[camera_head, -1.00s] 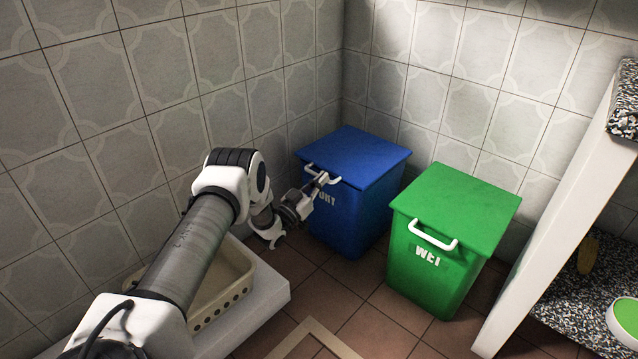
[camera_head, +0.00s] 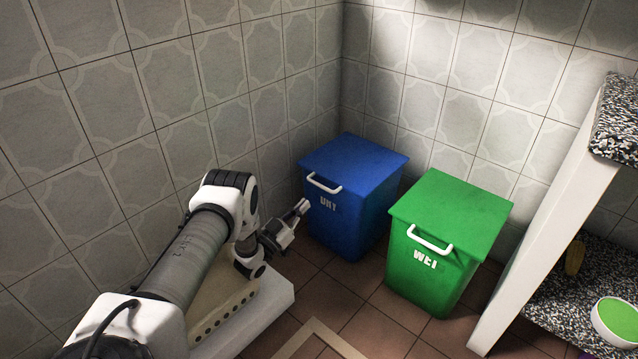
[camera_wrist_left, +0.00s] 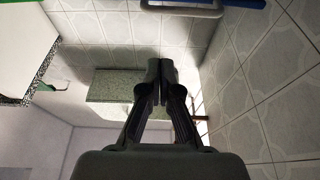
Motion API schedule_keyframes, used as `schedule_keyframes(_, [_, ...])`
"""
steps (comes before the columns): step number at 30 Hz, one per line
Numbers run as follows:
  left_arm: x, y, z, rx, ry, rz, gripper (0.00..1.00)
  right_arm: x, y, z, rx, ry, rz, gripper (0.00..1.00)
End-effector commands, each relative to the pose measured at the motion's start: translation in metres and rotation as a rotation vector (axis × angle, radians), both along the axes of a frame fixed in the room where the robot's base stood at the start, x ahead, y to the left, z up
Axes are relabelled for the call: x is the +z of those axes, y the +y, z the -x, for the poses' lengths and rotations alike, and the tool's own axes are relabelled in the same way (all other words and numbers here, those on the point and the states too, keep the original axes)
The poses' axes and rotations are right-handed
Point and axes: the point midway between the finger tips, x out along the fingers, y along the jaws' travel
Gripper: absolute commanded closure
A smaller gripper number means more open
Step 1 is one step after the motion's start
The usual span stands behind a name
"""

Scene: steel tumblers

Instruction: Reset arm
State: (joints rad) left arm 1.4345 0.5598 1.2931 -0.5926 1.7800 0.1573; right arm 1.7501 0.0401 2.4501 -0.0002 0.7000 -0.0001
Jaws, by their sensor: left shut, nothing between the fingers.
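My left gripper (camera_head: 302,207) is shut and empty in the head view, just left of the blue bin and a little below its handle. It is apart from the handle. In the left wrist view the two dark fingers (camera_wrist_left: 160,72) are together with nothing between them. The blue bin (camera_head: 345,215) stands in the corner with its lid closed and a white handle (camera_head: 324,184) on the lid's front edge. The handle shows as a pale bar (camera_wrist_left: 183,8) at the top of the left wrist view. My right gripper is not in view.
A green bin (camera_head: 432,265) with a closed lid stands right of the blue one. A beige crate (camera_head: 222,318) on a white platform (camera_head: 275,297) lies under my left arm. Speckled shelves (camera_head: 560,290) with a green-and-white bowl (camera_head: 614,318) are at right. Tiled walls close the corner.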

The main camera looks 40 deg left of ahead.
Motion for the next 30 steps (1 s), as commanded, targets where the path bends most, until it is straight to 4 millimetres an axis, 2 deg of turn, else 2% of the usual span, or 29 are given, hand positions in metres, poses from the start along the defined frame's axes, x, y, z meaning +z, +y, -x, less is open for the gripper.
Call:
schedule_keyframes(7, [-0.002, 0.0, 0.002, 0.0, -0.001, 0.0, 1.0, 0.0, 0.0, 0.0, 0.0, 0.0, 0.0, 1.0])
schedule_keyframes(11, [0.014, -0.008, -0.008, -0.013, -0.023, 0.002, 1.0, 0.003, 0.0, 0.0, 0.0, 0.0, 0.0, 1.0])
schedule_keyframes(14, [0.037, -0.039, -0.027, -0.06, -0.049, 0.015, 1.0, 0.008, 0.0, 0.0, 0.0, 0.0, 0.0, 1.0])
schedule_keyframes(17, [0.048, -0.099, -0.036, -0.113, 0.009, 0.078, 1.0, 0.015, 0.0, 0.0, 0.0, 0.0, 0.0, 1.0])
schedule_keyframes(19, [0.037, -0.146, -0.031, -0.124, 0.156, 0.123, 1.0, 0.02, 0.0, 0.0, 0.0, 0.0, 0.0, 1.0])
schedule_keyframes(20, [0.028, -0.165, -0.025, -0.123, 0.236, 0.135, 1.0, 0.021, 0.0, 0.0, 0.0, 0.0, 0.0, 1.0])
schedule_keyframes(22, [0.002, -0.203, 0.001, -0.114, 0.451, 0.146, 1.0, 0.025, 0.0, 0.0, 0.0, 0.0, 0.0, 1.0])
schedule_keyframes(23, [-0.01, -0.216, 0.018, -0.107, 0.549, 0.143, 1.0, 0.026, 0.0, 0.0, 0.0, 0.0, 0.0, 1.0])
schedule_keyframes(24, [-0.026, -0.231, 0.044, -0.098, 0.684, 0.132, 1.0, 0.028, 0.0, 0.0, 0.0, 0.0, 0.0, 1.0])
schedule_keyframes(26, [-0.047, -0.246, 0.088, -0.079, 0.882, 0.11, 1.0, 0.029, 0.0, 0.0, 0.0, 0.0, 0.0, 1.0])
schedule_keyframes(27, [-0.058, -0.251, 0.119, -0.065, 1.003, 0.091, 1.0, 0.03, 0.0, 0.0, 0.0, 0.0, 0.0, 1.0])
schedule_keyframes(30, [-0.077, -0.255, 0.19, -0.027, 1.259, 0.049, 1.0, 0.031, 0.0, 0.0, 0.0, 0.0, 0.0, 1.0])
